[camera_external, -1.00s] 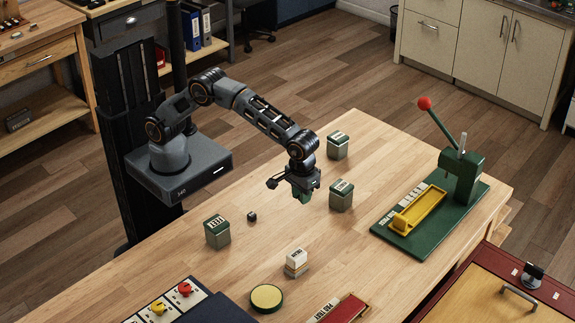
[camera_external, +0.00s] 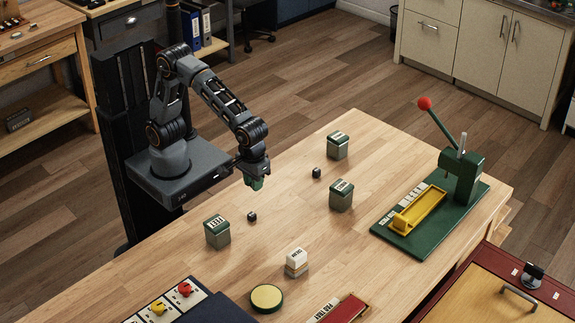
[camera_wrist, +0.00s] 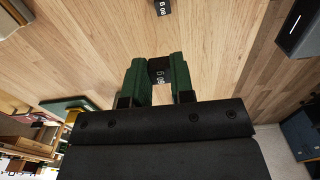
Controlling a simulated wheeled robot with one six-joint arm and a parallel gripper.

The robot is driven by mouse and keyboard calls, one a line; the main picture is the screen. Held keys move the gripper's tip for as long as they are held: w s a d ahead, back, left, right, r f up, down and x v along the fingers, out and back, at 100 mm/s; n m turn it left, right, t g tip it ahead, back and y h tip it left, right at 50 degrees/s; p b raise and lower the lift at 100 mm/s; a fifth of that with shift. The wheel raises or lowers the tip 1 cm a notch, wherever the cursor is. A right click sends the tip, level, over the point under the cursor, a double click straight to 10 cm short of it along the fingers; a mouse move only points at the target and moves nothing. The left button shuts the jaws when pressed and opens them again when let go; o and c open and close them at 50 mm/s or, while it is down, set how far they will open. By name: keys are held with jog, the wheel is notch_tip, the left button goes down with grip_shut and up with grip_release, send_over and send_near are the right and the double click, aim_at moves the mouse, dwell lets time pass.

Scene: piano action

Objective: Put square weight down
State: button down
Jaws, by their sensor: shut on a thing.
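My gripper (camera_external: 257,184) has green fingers and is over the table's back edge near my base. In the wrist view its fingers (camera_wrist: 157,75) are shut on a small black square weight (camera_wrist: 159,72) with white marks. In the external view the held weight is hidden by the fingers. A second small black weight (camera_external: 252,216) sits on the table below my gripper. A third small black weight (camera_external: 317,172) sits further right. The wrist view also shows a labelled black weight (camera_wrist: 163,7) on the wood ahead of the fingers.
Green-lidded boxes stand at the left (camera_external: 217,232), middle (camera_external: 341,195) and back (camera_external: 337,146). A white-topped block (camera_external: 296,262) and a round yellow-topped pad (camera_external: 266,298) are near the front. A green lever press (camera_external: 463,178) stands right. The table between has free room.

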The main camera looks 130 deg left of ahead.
jog(key=w+f+p, duration=0.1)
jog(key=w+f, duration=0.3)
jog(key=w, duration=0.5)
send_over(288, 239)
jog(key=f, duration=0.4)
jog(key=shift+s+d+f+p, duration=0.1)
jog(key=shift+s+f+p, duration=0.2)
jog(key=shift+s+f, duration=0.05)
jog(key=shift+w+f, duration=0.4)
jog(key=shift+f, duration=1.55)
jog(key=shift+f, duration=0.1)
jog(key=c, duration=1)
grip_release()
